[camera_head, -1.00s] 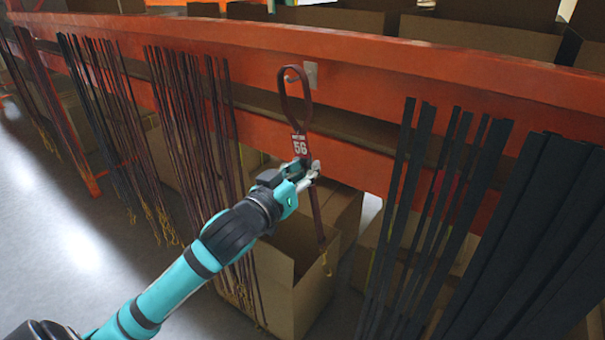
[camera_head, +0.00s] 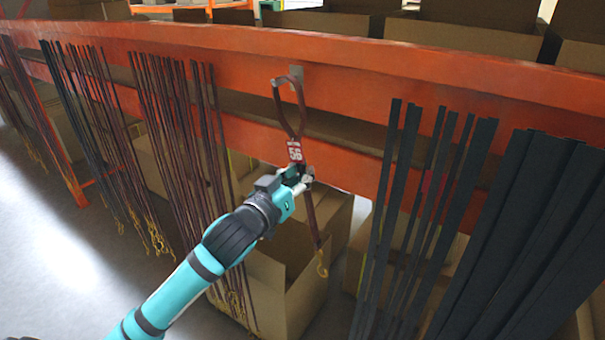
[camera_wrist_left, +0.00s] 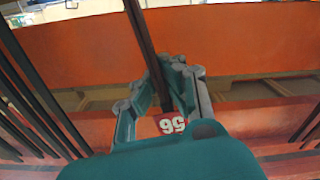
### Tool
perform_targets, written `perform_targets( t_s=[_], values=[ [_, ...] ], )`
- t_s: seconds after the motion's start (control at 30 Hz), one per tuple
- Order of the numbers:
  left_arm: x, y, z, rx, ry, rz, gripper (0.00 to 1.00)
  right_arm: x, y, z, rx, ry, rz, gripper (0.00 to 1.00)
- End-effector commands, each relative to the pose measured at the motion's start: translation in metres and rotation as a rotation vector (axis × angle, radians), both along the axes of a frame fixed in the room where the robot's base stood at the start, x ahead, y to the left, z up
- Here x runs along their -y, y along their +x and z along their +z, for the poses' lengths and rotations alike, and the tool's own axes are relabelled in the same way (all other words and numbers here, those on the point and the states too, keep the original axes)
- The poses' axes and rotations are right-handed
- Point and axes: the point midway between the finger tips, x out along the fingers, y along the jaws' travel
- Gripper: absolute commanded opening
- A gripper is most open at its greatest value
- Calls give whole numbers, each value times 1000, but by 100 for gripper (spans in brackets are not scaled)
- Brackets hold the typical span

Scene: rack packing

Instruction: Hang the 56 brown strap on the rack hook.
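The brown strap (camera_head: 310,215) with the red and white 56 tag (camera_head: 295,151) hangs in front of the orange beam, its yellow end fitting at the bottom. Its upper loop (camera_head: 280,108) is at the rack hook (camera_head: 286,79) and seems to pass over it; the exact contact is too small to tell. My left gripper (camera_head: 303,179) is shut on the strap just below the tag. In the left wrist view the strap (camera_wrist_left: 146,45) runs between the fingers (camera_wrist_left: 166,90), with the tag (camera_wrist_left: 172,124) close to the palm. My right gripper is not in view.
Several thin brown straps (camera_head: 170,120) hang to the left and wide black straps (camera_head: 395,190) to the right. The orange beam (camera_head: 390,75) runs across. An open cardboard box (camera_head: 290,290) stands below the gripper. More boxes stand behind the beam.

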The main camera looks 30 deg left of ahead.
Motion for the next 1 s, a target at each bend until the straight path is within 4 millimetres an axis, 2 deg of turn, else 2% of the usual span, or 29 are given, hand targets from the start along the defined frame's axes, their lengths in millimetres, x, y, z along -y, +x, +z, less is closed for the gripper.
perform_targets(
  t_s=[0.3,0.33,0.53,0.83,1.0],
  values=[
    [0,0,0,1,0,0,0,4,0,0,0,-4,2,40],
    [0,0,0,1,0,0,7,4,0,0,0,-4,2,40],
    [0,0,0,1,0,0,33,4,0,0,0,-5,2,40],
    [0,-3,-1,-2,-1,0,33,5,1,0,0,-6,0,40],
    [-1,-24,-2,-3,-1,-1,33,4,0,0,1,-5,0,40]
  ],
)
